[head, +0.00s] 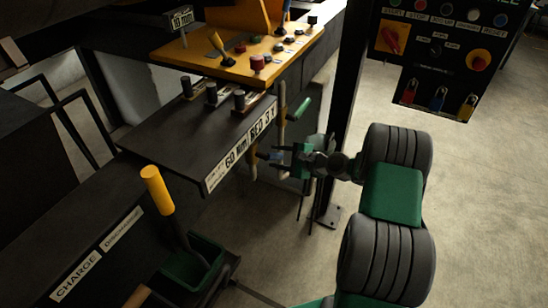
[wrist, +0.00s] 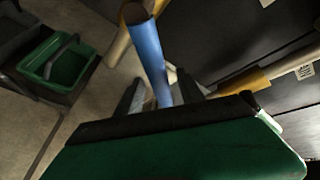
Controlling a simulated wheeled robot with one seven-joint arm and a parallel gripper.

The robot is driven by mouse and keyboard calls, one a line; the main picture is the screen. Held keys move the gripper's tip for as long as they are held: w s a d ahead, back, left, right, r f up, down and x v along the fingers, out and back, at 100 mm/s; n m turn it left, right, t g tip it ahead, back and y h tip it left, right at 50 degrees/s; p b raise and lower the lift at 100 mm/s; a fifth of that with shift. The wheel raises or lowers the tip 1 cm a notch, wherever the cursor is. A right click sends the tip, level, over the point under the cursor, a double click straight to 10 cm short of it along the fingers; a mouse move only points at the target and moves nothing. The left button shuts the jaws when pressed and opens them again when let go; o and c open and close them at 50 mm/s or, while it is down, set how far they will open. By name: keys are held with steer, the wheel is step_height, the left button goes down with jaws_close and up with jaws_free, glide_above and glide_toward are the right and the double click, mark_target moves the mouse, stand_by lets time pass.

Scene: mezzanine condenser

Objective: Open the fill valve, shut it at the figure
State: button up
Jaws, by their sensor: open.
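A blue sleeve-like handle (wrist: 148,55) shows in the wrist view, running from the top down between the two fingers of my gripper (wrist: 159,84). The fingers are apart, one on each side of it; I cannot tell whether either touches it. In the head view my gripper (head: 278,153) is beside upright pale pipes (head: 282,105) under the bench's right end, where a small bit of blue (head: 276,155) shows. A green lever handle (head: 302,110) sticks out just above my gripper. I cannot tell which handle is the fill valve's. No readable figure on a gauge shows.
A dark shelf (head: 150,130) with a "60 Nm" label and a yellow control panel (head: 240,50) stand left of my arm. A black post and switch panel (head: 435,55) stand right. Floor at right is clear.

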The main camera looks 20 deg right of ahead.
steer(key=b+v, duration=0.1)
steer(key=v, duration=0.6)
stand_by(7.3)
